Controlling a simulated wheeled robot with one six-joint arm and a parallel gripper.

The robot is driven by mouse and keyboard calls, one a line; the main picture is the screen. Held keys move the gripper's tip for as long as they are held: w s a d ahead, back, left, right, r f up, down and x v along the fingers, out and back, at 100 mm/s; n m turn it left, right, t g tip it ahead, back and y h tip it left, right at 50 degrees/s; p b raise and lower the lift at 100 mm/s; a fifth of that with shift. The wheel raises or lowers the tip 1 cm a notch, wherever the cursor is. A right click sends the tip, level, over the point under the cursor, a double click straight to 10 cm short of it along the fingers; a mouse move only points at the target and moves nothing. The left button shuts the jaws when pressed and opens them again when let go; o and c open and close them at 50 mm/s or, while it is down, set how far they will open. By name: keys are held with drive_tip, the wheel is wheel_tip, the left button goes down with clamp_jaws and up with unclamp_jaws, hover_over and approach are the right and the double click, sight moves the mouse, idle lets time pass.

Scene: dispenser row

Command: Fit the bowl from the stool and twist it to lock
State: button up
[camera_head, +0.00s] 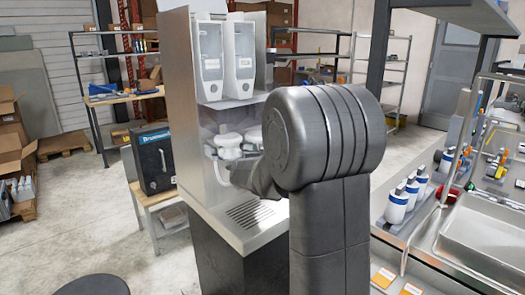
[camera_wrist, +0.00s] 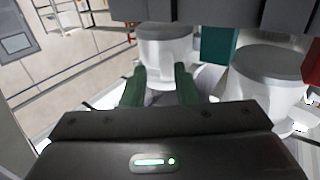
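The steel dispenser (camera_head: 176,95) carries two clear hoppers with two white bowl-like parts below. In the wrist view, a clear-white bowl (camera_wrist: 163,48) with a grey top stands upright between my gripper's (camera_wrist: 160,78) green fingers. The fingers overlap its lower sides and look shut on it; exact contact is hard to see. A similar grey-topped bowl (camera_wrist: 270,85) is close by at right, outside the fingers. In the head view, my arm hides most of the gripper, and a white bowl (camera_head: 229,148) shows just left of it. The dark round stool (camera_head: 92,286) is partly cut off; its visible top is bare.
A drip grille (camera_head: 250,213) lies on the dispenser's ledge below the bowls. A dark case (camera_head: 154,160) sits on a low wooden table at left. A counter with bottles (camera_head: 398,205) and a metal basin (camera_head: 485,240) is at right. Open floor lies at left.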

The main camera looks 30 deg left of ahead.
drive_tip(key=shift+s+a, duration=0.2)
drive_tip(key=shift+s+d+f, duration=0.1)
drive_tip(key=shift+s+f, duration=0.05)
drive_tip(key=b+v, duration=0.1)
drive_tip(key=v, duration=1.2)
drive_tip(key=shift+d, duration=0.3)
drive_tip(key=x, duration=0.6)
drive_tip(key=p+x, duration=0.1)
drive_tip(key=x, duration=0.6)
drive_tip(key=shift+a, duration=0.35)
drive_tip(key=shift+r, duration=0.35)
drive_tip(key=shift+r, duration=0.1)
drive_tip(key=shift+s, duration=0.1)
